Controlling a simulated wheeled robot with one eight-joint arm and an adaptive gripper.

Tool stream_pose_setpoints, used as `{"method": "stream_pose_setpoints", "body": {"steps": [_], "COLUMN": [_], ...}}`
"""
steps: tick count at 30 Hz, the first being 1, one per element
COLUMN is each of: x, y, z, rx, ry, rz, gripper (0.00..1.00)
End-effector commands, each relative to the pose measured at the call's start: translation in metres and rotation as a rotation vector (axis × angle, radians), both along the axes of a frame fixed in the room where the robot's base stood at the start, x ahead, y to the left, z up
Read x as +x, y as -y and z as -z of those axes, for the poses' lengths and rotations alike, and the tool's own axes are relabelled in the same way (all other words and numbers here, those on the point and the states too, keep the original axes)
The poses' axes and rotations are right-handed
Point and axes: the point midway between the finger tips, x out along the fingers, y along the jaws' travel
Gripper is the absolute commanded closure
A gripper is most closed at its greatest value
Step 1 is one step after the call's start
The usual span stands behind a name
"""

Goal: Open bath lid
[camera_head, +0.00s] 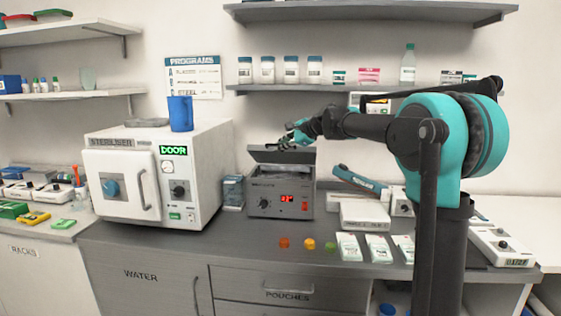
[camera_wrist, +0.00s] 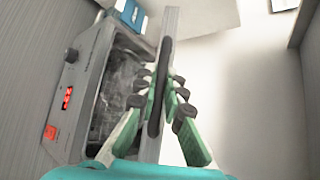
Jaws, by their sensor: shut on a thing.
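The bath (camera_head: 263,199) is a grey box with a red display, on the counter right of the steriliser. Its lid (camera_head: 268,155) is raised and tilted up from the body. In the wrist view the bath's open basin (camera_wrist: 122,85) shows a shiny, cloudy interior, and the lid (camera_wrist: 169,35) stands edge-on beside it. My gripper (camera_head: 296,138) is at the lid's right part. In the wrist view my gripper (camera_wrist: 164,85) has one green finger on each side of a dark strip on the lid, closed on it.
The white steriliser (camera_head: 205,165) with a blue cup (camera_head: 180,113) on top stands left of the bath. A teal-handled device (camera_head: 360,181) and white boxes (camera_head: 365,216) lie to the right. Coloured caps (camera_head: 309,243) and packets (camera_head: 348,247) lie in front. A shelf (camera_head: 330,90) runs above.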

Motion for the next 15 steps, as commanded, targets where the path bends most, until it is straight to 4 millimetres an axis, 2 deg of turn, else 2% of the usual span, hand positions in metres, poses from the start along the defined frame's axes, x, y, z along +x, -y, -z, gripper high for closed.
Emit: {"method": "stream_pose_setpoints", "body": {"steps": [3, 12, 15], "x": [0.015, 0.05, 0.061], "y": [0.001, 0.002, 0.002], "z": [-0.018, -0.051, -0.059], "rx": [0.003, 0.01, 0.011], "ry": [-0.088, -0.293, -0.285], "rz": [0.0, 0.001, 0.0], "gripper": [1.0, 1.0, 1.0]}}
